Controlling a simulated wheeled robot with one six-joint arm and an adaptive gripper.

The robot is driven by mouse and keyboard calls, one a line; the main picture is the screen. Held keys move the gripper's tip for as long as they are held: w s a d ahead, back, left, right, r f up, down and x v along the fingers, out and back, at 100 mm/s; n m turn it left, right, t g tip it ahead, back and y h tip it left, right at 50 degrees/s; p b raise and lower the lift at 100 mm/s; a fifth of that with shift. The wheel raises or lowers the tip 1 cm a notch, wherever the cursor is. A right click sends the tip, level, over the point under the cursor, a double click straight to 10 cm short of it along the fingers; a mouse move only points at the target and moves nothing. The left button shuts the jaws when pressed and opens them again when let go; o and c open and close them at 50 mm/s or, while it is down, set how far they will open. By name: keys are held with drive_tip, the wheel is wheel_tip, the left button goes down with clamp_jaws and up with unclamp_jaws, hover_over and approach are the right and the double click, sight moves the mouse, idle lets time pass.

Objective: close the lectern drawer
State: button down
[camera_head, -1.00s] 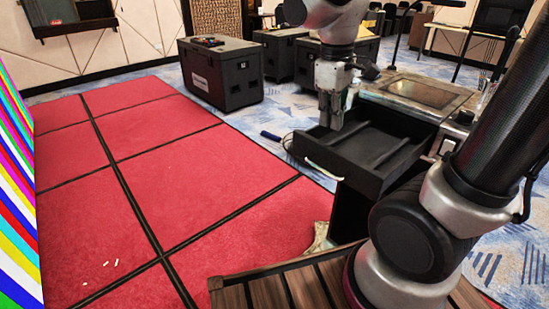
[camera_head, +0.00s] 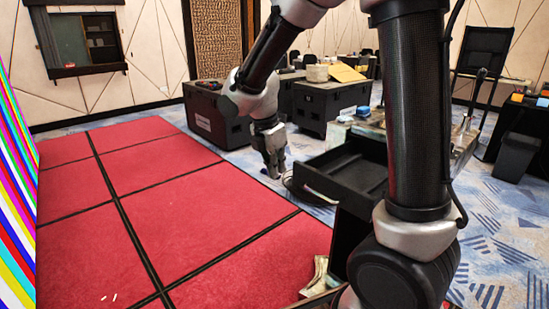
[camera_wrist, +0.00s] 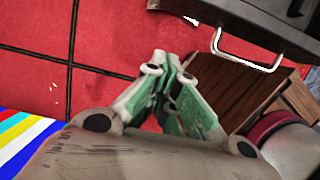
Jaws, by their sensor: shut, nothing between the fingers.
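The lectern drawer (camera_head: 340,172) is dark, open and extended to the left from the lectern (camera_head: 375,131). Its inside looks empty, and my arm hides its right part. In the wrist view the drawer's dark front (camera_wrist: 205,12) is at the top, with a pale bar handle (camera_wrist: 247,54). My gripper (camera_head: 274,172) points down just left of the drawer front, outside the drawer and apart from it. In the wrist view my gripper (camera_wrist: 160,62) is shut and empty, with the handle to its upper right.
Red floor panels (camera_head: 200,215) with black seams lie left of the lectern. Black cases (camera_head: 215,115) stand behind my gripper. A striped colour wall (camera_head: 18,220) is at the far left. A black bin (camera_head: 515,157) stands at the right.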

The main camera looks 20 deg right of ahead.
sight(346, 155)
drive_tip(key=w+d+f, duration=0.1)
drive_tip(key=d+f, duration=0.3)
drive_tip(key=shift+w+d, duration=0.35)
drive_tip(key=shift+d, duration=0.05)
drive_tip(key=w+d, duration=0.3)
drive_tip(key=d, duration=0.6)
drive_tip(key=w+d, duration=0.3)
drive_tip(key=d, duration=0.6)
drive_tip(key=w+d, duration=0.4)
drive_tip(key=d, duration=0.5)
drive_tip(key=shift+d, duration=0.35)
drive_tip(key=shift+r, duration=0.1)
